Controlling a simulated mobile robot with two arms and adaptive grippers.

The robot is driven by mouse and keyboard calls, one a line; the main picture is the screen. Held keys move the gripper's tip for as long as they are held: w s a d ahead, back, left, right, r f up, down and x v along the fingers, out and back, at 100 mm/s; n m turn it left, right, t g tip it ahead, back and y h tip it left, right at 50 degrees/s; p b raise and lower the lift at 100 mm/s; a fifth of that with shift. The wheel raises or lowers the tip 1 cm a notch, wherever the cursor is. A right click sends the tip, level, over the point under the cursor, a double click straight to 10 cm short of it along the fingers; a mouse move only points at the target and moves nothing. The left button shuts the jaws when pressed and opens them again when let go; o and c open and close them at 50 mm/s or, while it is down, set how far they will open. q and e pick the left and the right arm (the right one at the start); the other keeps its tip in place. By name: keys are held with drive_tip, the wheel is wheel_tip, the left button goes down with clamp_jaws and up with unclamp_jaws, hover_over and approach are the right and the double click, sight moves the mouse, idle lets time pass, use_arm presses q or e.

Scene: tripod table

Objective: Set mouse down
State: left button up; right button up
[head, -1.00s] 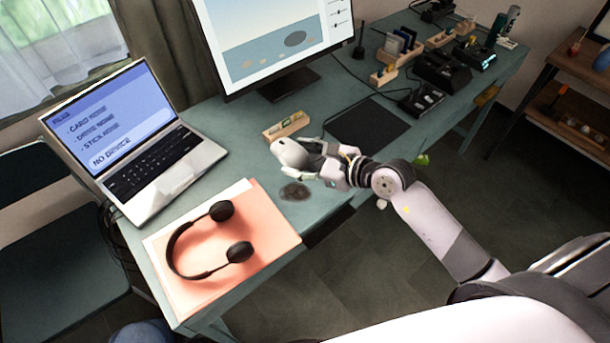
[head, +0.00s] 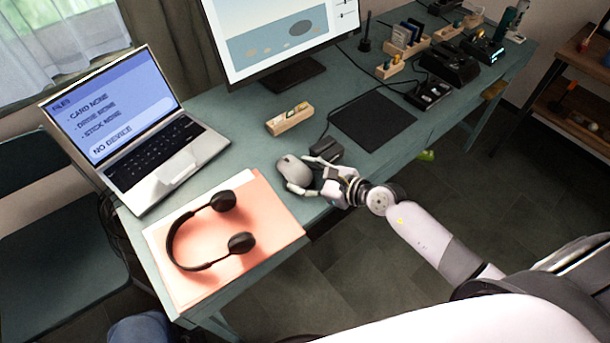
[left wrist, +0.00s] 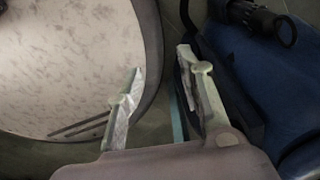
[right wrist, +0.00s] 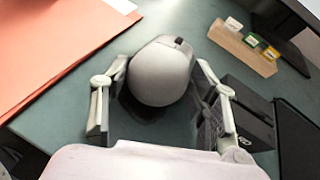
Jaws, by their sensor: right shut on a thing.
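The grey mouse (head: 293,168) is at the front part of the teal desk, right of the orange folder. It also shows between the fingers in the right wrist view (right wrist: 160,72). My right gripper (head: 306,177) is shut on the mouse, with a finger on each side. A dark shadow lies under it; the mouse is at or just above the desk top, and I cannot tell whether it touches. My left gripper (left wrist: 158,92) shows only in the left wrist view, fingers apart and empty.
A black box (head: 326,150) stands close beside the right gripper. A wooden holder (head: 290,119) and a dark mouse pad (head: 372,122) lie behind. Headphones (head: 240,242) rest on the orange folder (head: 275,215).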

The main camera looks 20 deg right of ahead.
drive_tip(key=shift+f, duration=0.15)
drive_tip(key=o, duration=0.9)
drive_tip(key=shift+r+b+v, duration=0.1)
drive_tip(key=shift+b+v, duration=0.1)
drive_tip(key=shift+v, duration=2.85)
drive_tip(key=shift+r+b+v, duration=0.15)
drive_tip(key=shift+b+v, duration=0.05)
drive_tip(key=shift+v, duration=2.85)
drive_tip(key=shift+w, duration=0.1)
